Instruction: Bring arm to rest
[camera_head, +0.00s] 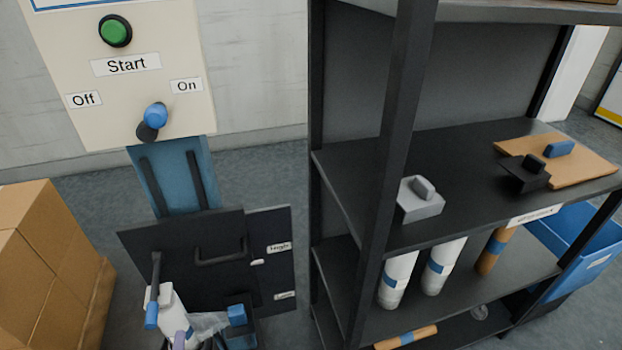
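A control panel (60,45) hangs at the upper left with a green Start button (114,31). Its blue-knobbed lever (154,116) sits below and between the Off and On labels. Below is a dark machine front with a black handle (221,252). At the bottom edge a white part (172,312), a blue-ended lever (152,312) and a clear piece with a blue end (237,315) are crowded together and partly cut off.
A black shelf rack (350,195) fills the right side. It holds a grey block (420,203), a wooden board (585,163), white rolls (399,277) and a brown roll (493,251). A blue bin (580,230) is at far right. Cardboard boxes (50,260) stand at left.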

